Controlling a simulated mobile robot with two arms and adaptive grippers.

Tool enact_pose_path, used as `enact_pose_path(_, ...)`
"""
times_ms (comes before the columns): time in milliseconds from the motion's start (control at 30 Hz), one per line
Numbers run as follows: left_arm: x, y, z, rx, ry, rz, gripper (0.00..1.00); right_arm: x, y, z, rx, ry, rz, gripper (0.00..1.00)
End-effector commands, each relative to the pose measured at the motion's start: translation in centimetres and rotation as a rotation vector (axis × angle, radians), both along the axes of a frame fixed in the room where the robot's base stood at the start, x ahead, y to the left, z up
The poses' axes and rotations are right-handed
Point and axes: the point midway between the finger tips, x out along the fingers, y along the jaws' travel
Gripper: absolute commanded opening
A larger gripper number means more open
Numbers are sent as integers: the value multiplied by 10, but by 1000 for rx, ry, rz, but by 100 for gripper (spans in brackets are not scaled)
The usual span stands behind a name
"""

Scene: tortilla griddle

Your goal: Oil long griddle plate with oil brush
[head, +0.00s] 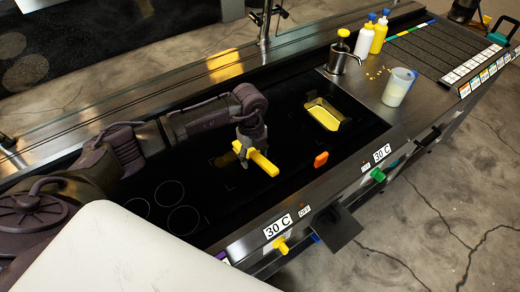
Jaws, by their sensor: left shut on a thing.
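The long griddle plate (225,197) is the black, shiny surface that runs from lower left to upper right in the head view. My left gripper (251,153) is over its middle, shut on the yellow-handled oil brush (266,164). The handle slants down to the right, and the gripper covers part of it. I cannot see the bristles clearly or tell whether they touch the plate. A metal tray with yellow contents (323,115) sits to the right on the black surface. My right gripper is not in view.
An orange block (321,159) lies near the front edge. Yellow and green knobs (281,245) line the front panel. The left part of the plate, with faint circles, is clear.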

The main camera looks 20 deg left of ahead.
Motion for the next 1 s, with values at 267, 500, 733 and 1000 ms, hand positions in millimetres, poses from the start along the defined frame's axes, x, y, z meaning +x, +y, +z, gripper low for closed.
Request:
enact_pose_path(267,-20,11,-1,0,1,0,9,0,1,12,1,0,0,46)
enact_pose_path(500,-20,12,-2,0,1,1,9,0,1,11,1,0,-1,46)
enact_pose_path(733,-30,18,0,2,5,2,9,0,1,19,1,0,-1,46)
enact_pose_path(1000,-56,33,1,2,5,2,9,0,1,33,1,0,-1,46)
